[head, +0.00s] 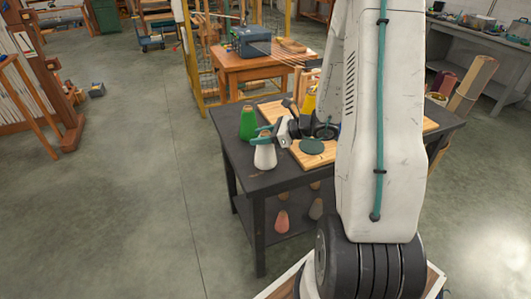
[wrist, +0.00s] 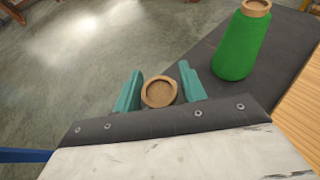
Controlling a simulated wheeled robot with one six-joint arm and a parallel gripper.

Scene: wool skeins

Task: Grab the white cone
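The white cone (head: 265,155) stands upright near the left front corner of the dark table (head: 228,126). Its brown top (wrist: 159,92) shows in the wrist view between the two teal fingers of my gripper (wrist: 160,86). In the head view my gripper (head: 263,134) is at the cone's upper part. The fingers are apart, one on each side of the cone, with a narrow gap beside its top. The cone's lower body is hidden in the wrist view by the gripper's own body.
A green cone (head: 248,122) stands just behind the white one; it also shows in the wrist view (wrist: 242,45). A wooden board (head: 304,157) with a dark green disc (head: 311,146) lies to the right. A yellow cone (head: 309,103) stands farther back. Open floor lies left.

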